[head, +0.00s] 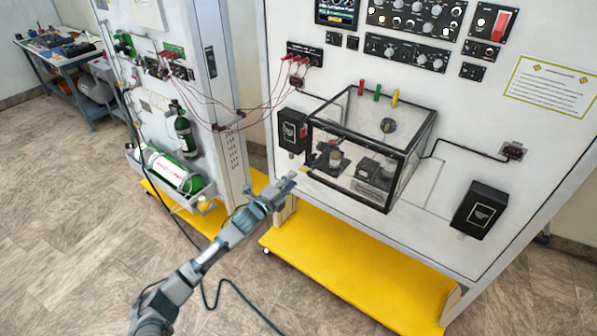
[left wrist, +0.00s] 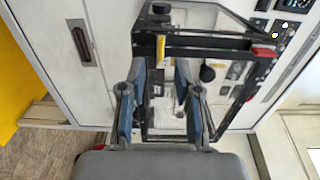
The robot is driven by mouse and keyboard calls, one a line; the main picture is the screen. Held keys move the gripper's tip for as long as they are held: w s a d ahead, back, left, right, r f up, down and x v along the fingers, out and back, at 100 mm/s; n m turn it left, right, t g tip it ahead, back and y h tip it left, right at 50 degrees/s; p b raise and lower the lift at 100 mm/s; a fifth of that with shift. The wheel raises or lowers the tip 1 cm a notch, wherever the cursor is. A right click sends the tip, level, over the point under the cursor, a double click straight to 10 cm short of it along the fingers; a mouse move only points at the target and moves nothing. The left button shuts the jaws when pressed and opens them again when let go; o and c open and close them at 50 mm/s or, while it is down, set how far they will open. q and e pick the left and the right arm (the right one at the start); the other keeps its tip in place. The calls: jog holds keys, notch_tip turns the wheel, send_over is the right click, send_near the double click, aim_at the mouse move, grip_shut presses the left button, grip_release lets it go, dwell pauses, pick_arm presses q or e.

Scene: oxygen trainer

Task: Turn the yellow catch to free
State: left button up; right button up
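A small yellow catch (head: 303,169) shows at the lower left front corner of the clear, black-framed case. In the left wrist view the yellow catch (left wrist: 160,50) is a short bar lying across the dark frame, just beyond my fingers. My left gripper (head: 288,182) is just left of and below the catch in the head view. In the left wrist view the left gripper (left wrist: 158,72) is open, with a gap between its two fingers and nothing in it. The catch lines up with this gap; I cannot tell whether they touch. My right gripper is not in view.
The clear case (head: 407,170) stands out from the white panel. Red, green and yellow tabs sit along its top. A black box (head: 292,131) is close to its left, another (head: 480,210) to its right. A yellow base (head: 350,275) juts out below. Red leads hang at left.

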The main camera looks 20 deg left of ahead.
aim_at(305, 169)
pick_arm(q)
jog(key=x, duration=0.5)
jog(key=shift+w+d, duration=0.1)
jog(key=shift+w, duration=0.1)
grip_shut()
jog(key=shift+f, duration=0.1)
